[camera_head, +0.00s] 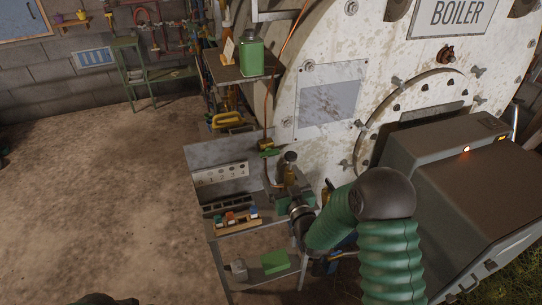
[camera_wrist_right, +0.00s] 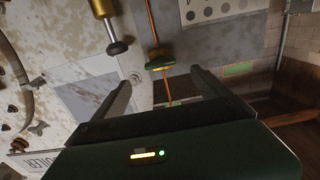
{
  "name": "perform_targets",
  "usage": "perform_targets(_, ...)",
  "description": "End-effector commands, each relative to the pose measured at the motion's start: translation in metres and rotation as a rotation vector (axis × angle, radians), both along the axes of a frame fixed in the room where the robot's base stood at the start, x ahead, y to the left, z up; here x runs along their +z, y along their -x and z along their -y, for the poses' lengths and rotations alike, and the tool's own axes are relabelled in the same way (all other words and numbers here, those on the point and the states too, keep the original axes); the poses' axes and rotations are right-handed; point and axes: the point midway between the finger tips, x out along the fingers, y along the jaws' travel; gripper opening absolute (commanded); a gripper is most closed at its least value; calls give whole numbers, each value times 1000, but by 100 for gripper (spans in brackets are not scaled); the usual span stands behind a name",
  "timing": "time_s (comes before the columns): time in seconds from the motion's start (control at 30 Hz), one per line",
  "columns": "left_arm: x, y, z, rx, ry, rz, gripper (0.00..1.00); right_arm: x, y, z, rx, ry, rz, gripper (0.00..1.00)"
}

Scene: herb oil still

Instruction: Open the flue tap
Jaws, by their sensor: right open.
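The tap (camera_head: 268,149) with a green handle sits on a thin copper pipe beside the boiler, above the small metal stand. I take it to be the flue tap. It also shows in the right wrist view (camera_wrist_right: 160,63), with its handle lying across the pipe. My right gripper (camera_head: 283,186) reaches over the stand. In the wrist view its two fingers are spread (camera_wrist_right: 164,88), with the tap just beyond the gap between them, apart from both. The fingers are small and partly hidden by clutter in the head view. My left gripper is not in view.
A brass cylinder with a dark knob (camera_wrist_right: 111,30) stands close to the tap. The white boiler (camera_head: 330,95) fills the right side. A green canister (camera_head: 251,56) is on the shelf above. The stand (camera_head: 232,157) carries small items. Open floor (camera_head: 110,190) lies left.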

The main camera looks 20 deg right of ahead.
Motion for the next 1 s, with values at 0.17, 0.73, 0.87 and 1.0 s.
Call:
perform_targets(0.17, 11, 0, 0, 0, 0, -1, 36, 3, -47, -2, 1, -1, 2, 85)
perform_targets(0.73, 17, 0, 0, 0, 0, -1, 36, 0, -98, -4, 1, 0, -1, 85)
perform_targets(0.87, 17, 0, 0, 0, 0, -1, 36, 0, -99, -4, 0, 0, -1, 71)
perform_targets(1.0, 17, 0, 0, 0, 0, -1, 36, -1, -99, -4, 0, 0, -2, 53)
